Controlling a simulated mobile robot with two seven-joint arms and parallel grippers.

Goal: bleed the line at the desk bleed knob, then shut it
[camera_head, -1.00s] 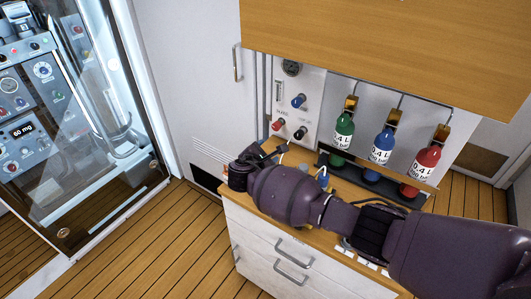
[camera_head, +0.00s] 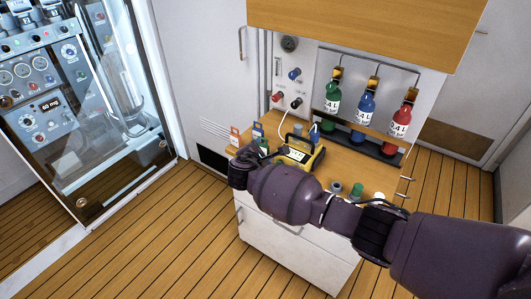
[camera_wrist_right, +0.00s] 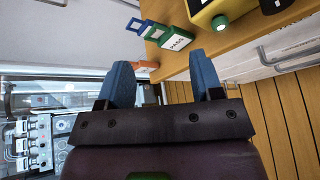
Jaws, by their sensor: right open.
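In the head view a pale panel (camera_head: 291,57) stands at the back of the desk. It carries a blue knob (camera_head: 294,74), a red knob (camera_head: 277,97) and a dark-tipped knob (camera_head: 296,103); their labels are too small to read, so I cannot tell which is the bleed knob. My right gripper (camera_head: 240,168) is at the desk's front left, below and left of the panel, touching none of the knobs. In the right wrist view the right gripper (camera_wrist_right: 163,82) shows two blue fingers spread apart with nothing between them. My left gripper is not in view.
A yellow device (camera_head: 300,152) and small tags (camera_head: 235,136) lie on the desktop (camera_head: 374,178). Green (camera_head: 331,104), blue (camera_head: 366,112) and red (camera_head: 401,120) bottles hang at the back right. A wooden overhang (camera_head: 350,30) is above. A glass-fronted cabinet (camera_head: 110,100) stands left, with clear floor before it.

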